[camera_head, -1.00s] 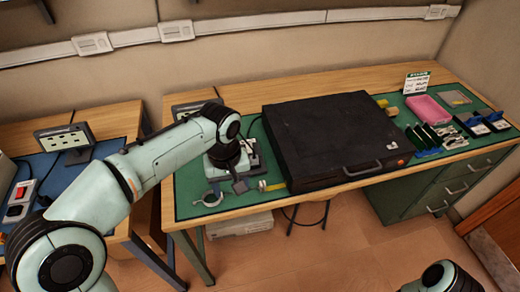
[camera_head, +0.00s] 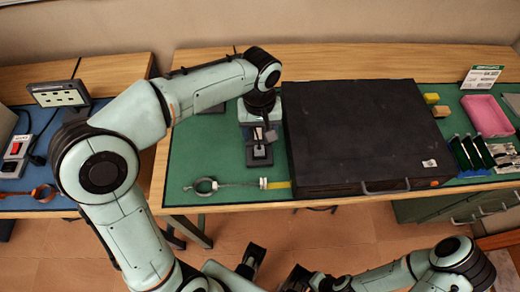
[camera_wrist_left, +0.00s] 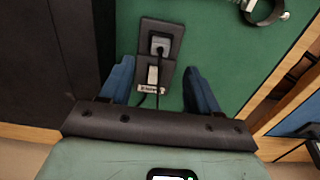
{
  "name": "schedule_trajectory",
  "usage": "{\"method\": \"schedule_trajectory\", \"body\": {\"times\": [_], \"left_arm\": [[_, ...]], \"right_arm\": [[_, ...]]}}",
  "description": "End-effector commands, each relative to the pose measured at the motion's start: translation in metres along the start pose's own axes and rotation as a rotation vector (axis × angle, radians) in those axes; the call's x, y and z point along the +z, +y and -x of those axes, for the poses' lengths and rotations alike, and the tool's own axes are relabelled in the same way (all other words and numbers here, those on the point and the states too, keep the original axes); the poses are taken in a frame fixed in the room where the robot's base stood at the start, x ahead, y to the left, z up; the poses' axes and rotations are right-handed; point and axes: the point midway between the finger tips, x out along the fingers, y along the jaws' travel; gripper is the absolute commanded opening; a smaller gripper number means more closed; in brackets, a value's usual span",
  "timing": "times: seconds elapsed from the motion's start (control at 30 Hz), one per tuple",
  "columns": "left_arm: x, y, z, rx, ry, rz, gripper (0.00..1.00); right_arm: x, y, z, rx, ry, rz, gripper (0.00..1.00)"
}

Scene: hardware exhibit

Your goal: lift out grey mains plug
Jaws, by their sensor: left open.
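A dark socket block lies on the green mat, in the left wrist view (camera_wrist_left: 146,36) and below my left wrist in the head view (camera_head: 259,157). A grey plug (camera_wrist_left: 160,43) with a black cable sits in its upper socket in the wrist view. A second pale plug (camera_wrist_left: 152,75) sits in the socket below it, with a small white label near it. My left gripper (camera_wrist_left: 158,68) is open above the block, its blue fingers on either side and apart from the plugs. Dark parts of my right arm show at the bottom of the head view; its fingers cannot be made out.
A large black case (camera_head: 360,135) stands close right of the block. A ring on a rod (camera_head: 203,186) lies at the mat's front left. A pink tray (camera_head: 487,115) and green boards are at the right. The green mat (camera_head: 200,145) left of the block is bare.

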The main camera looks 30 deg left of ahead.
Motion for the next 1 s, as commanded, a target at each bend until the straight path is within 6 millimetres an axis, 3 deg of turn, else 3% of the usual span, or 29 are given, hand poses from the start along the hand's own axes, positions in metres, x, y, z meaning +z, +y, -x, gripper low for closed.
{"method": "schedule_trajectory", "body": {"times": [0.6, 0.9, 1.0], "left_arm": [[-0.002, -0.002, -0.072, -0.002, -0.001, -0.001, 0.62], [-0.002, -0.002, -0.076, -0.001, 0.001, -0.001, 0.62], [-0.002, -0.002, -0.076, -0.001, 0.001, 0.000, 0.29]], "right_arm": [[-0.006, 0.001, -0.009, -0.004, 0.017, 0.002, 0.43], [-0.006, 0.001, -0.008, -0.004, 0.019, 0.003, 0.43], [-0.006, 0.001, -0.008, -0.004, 0.019, 0.003, 0.43]]}}
